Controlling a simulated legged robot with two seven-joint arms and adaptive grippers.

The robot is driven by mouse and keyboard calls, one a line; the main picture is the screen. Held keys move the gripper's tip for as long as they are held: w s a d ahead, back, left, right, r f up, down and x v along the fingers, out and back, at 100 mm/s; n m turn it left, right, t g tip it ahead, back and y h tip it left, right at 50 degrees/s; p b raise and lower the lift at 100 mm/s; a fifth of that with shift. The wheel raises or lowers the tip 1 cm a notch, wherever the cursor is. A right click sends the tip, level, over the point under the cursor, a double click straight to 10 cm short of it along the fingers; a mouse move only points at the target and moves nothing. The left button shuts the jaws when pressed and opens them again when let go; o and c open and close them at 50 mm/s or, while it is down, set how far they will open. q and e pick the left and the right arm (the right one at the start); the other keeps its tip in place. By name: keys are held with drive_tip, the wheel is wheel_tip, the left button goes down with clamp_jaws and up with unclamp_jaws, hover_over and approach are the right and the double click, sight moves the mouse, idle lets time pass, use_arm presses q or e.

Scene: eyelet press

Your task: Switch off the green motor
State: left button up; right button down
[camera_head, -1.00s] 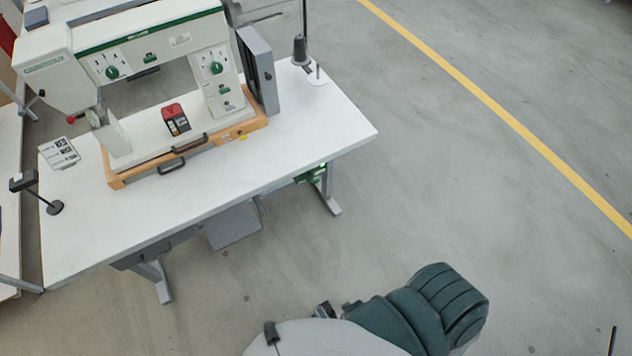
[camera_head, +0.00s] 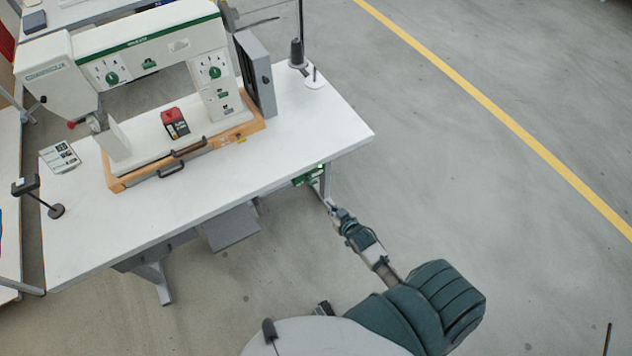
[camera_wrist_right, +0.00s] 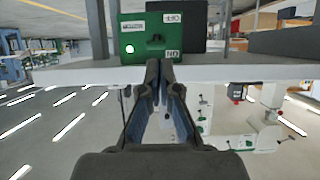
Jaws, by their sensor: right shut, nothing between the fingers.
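The green motor's switch box (camera_head: 308,177) hangs under the front right edge of the white table. In the right wrist view, which is upside down, the green box (camera_wrist_right: 147,30) shows an OFF label, an ON label, a small green switch between them and a bright white lamp dot. My right gripper (camera_head: 326,199) reaches up to the box from the front right. Its fingers (camera_wrist_right: 163,66) are shut and empty, with the tips just in front of the box near the ON label. I cannot tell whether they touch it. My left gripper is not in view.
The white table (camera_head: 215,205) carries a large white and green press (camera_head: 150,50) on an orange base. A red and black block (camera_head: 175,122) sits on the press. The floor to the right is clear.

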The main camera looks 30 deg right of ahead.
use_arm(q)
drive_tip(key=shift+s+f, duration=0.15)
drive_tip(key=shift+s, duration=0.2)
use_arm(e)
wheel_tip(320, 180, up, 6)
drive_tip(key=w+t, duration=0.1)
drive_tip(key=w, duration=0.1)
drive_tip(key=shift+d+t, duration=0.4)
drive_tip(key=shift+d, duration=0.05)
drive_tip(key=shift+w+r, duration=0.1)
drive_tip(key=b, duration=0.1)
hover_over(316, 182)
drive_tip(key=s, duration=0.1)
drive_tip(key=f, duration=0.1)
drive_tip(key=a+f, duration=0.1)
drive_tip(key=f, duration=0.1)
drive_tip(key=shift+s, duration=0.1)
wheel_tip(316, 182, down, 3)
drive_tip(key=shift+d+r+b, duration=0.1)
drive_tip(key=shift+r+b, duration=0.05)
drive_tip(key=shift+b, duration=0.3)
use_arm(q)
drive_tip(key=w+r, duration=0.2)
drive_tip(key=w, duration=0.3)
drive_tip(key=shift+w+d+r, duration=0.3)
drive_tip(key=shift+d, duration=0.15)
use_arm(e)
drive_tip(key=shift+f, duration=0.6)
